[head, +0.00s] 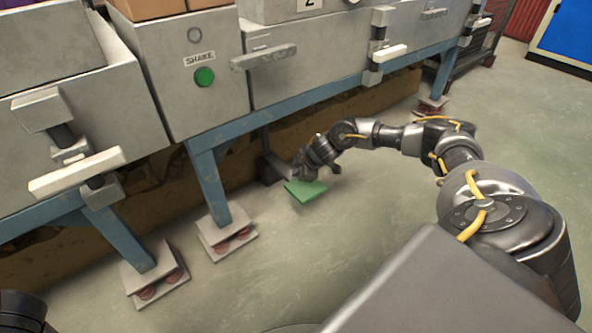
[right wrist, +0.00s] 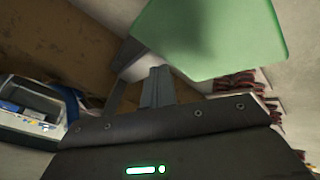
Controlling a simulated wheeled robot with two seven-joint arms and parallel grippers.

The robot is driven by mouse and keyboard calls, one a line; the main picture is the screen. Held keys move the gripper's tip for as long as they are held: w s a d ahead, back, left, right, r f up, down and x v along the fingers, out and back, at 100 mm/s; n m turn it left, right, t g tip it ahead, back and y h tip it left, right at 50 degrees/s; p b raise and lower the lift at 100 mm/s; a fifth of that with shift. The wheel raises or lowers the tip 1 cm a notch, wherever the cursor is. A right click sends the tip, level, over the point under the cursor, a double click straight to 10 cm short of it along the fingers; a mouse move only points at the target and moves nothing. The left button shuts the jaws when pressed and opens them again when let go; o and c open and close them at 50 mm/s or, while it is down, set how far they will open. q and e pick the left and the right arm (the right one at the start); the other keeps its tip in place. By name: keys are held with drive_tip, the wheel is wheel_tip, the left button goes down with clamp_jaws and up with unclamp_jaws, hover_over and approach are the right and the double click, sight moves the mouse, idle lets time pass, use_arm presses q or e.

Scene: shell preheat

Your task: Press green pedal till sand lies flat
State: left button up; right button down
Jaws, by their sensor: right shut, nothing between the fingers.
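The green pedal (head: 306,192) is a flat plate low over the floor, in front of the blue-legged machine. In the right wrist view the green pedal (right wrist: 215,35) fills the top, with a soft shadow on it. My right gripper (head: 307,176) is shut and empty, pointing down at the pedal's back edge. Its fingers (right wrist: 155,85) show just below the pedal in the wrist view. I cannot tell whether they touch it. My left gripper is not in view. No sand surface can be made out; the grey machine boxes show only their outer sides.
A grey panel (head: 196,75) carries a SHAKE label and a round green button (head: 204,77). Clamp handles (head: 76,173) stick out from the machine. Blue legs (head: 208,180) stand on sprung feet (head: 228,238). The concrete floor right of the pedal is clear except for my arm.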

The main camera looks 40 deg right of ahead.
sight(299, 182)
drive_tip(key=shift+s+f+b, duration=0.2)
drive_tip(key=shift+f+b, duration=0.45)
drive_tip(key=shift+f, duration=1.15)
idle(1.0)
drive_tip(key=shift+s+f, duration=0.15)
drive_tip(key=shift+f, duration=0.45)
idle(0.5)
wheel_tip(299, 182, up, 5)
drive_tip(key=p, duration=0.5)
drive_tip(key=shift+r+p, duration=0.1)
drive_tip(key=shift+p, duration=0.25)
drive_tip(key=shift+d+r+p, duration=0.1)
drive_tip(key=shift+r+p, duration=0.3)
drive_tip(key=shift+r, duration=0.05)
drive_tip(key=shift+w, duration=0.25)
wheel_tip(299, 182, up, 5)
drive_tip(key=p, duration=0.6)
drive_tip(key=shift+w+r, duration=0.15)
drive_tip(key=shift+r, duration=0.05)
drive_tip(key=shift+f, duration=0.1)
idle(1.2)
